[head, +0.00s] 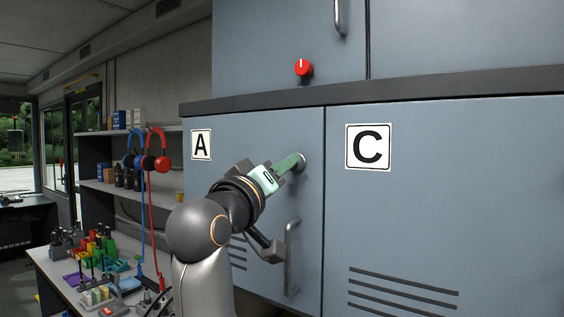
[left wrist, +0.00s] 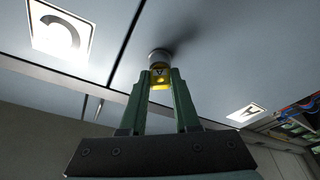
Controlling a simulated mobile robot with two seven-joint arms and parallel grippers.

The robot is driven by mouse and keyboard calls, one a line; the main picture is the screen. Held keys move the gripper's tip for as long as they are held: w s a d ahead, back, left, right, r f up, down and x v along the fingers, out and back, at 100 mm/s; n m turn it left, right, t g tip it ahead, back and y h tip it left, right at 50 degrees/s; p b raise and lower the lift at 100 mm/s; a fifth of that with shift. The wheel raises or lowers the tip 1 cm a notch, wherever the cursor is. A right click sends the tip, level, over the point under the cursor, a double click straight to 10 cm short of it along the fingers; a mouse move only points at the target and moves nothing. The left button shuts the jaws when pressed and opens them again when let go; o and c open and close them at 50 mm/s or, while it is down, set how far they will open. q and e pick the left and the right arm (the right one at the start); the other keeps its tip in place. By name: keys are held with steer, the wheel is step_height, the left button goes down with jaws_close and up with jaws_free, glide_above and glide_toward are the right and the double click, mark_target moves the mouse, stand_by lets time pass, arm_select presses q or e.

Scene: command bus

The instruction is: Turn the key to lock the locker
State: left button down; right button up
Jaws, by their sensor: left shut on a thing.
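The blue-grey locker door (head: 262,135) with the letter A is closed. A round metal lock (head: 301,160) sits near its upper right edge; it also shows in the left wrist view (left wrist: 158,56). A yellow key head (left wrist: 160,76) with a dark mark is at the lock, between my green fingers. My left gripper (head: 293,162) is shut on this key, its fingertips right at the lock. In the head view the fingers hide the key. How far the key is turned I cannot tell. My right gripper is in neither view.
A vertical door handle (head: 291,258) stands below the lock, close to my left arm. Locker door C (head: 440,210) is on the right. A red knob (head: 304,68) is above the dark ledge (head: 400,100). Shelves (head: 110,187) and a cluttered bench (head: 60,280) are on the left.

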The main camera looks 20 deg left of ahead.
arm_select(q)
steer(key=shift+r, duration=0.15)
steer(key=n+p, duration=0.1)
steer(key=n, duration=0.1)
steer(key=n+y+p, duration=0.1)
steer(key=n+p, duration=0.1)
steer(key=shift+s+n+y, duration=0.1)
steer(key=shift+n+y, duration=0.2)
stand_by(0.3)
steer(key=shift+d+r+n+g+y, duration=0.1)
steer(key=shift+n+g+y, duration=0.45)
steer(key=shift+n, duration=1.35)
